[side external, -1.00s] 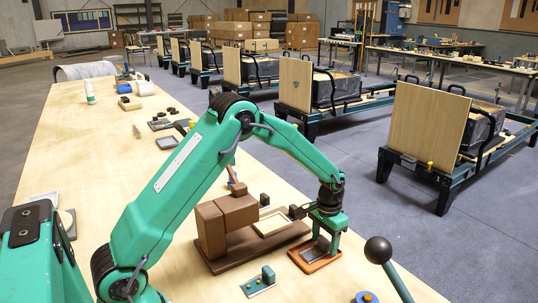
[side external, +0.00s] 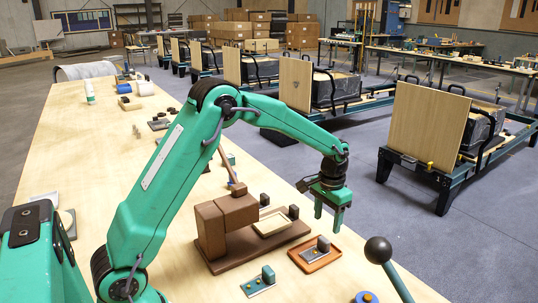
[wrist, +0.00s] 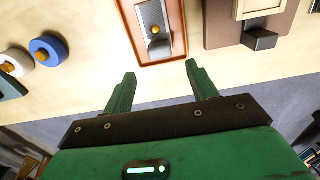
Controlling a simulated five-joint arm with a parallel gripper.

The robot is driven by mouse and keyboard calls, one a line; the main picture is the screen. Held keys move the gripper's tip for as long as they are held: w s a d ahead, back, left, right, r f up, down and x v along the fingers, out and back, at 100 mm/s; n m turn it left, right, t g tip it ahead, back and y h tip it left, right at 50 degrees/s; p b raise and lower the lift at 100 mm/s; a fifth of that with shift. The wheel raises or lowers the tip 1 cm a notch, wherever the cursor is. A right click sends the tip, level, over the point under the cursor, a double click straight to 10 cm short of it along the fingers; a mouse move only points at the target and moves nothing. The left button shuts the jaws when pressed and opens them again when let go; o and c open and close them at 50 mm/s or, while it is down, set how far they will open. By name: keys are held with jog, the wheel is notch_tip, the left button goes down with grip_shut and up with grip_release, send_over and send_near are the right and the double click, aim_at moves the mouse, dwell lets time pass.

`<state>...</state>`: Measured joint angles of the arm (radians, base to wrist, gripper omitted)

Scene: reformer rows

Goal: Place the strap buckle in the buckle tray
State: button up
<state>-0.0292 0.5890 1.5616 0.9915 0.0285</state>
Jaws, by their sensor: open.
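The strap buckle (side external: 322,243), a grey metal plate with an upright grey block, lies in the orange-brown buckle tray (side external: 318,268). My gripper (side external: 328,213) is raised above and slightly beyond the tray, fingers pointing down. In the wrist view my gripper (wrist: 160,76) has its fingers apart with nothing between them. It is clear of the buckle.
A brown press-like fixture (side external: 225,222) with a pale frame (side external: 271,223) stands left of the tray. A teal-and-grey part (side external: 259,282) lies in front. A blue roll (side external: 366,297) is at the front edge. A dark ball-topped lever (side external: 379,250) rises at the right.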

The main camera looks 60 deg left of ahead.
aim_at(324, 239)
notch_tip(324, 239, up, 4)
jog(key=shift+r, duration=0.15)
jog(key=shift+r, duration=0.1)
dwell(0.6)
jog(key=s+d+r+t, duration=0.1)
jog(key=s+r+t, duration=0.2)
jog(key=s+r, duration=1)
jog(key=s+f+t, duration=0.2)
jog(key=s, duration=1.4)
jog(key=shift+d+t, duration=0.25)
jog(key=shift+t, duration=0.05)
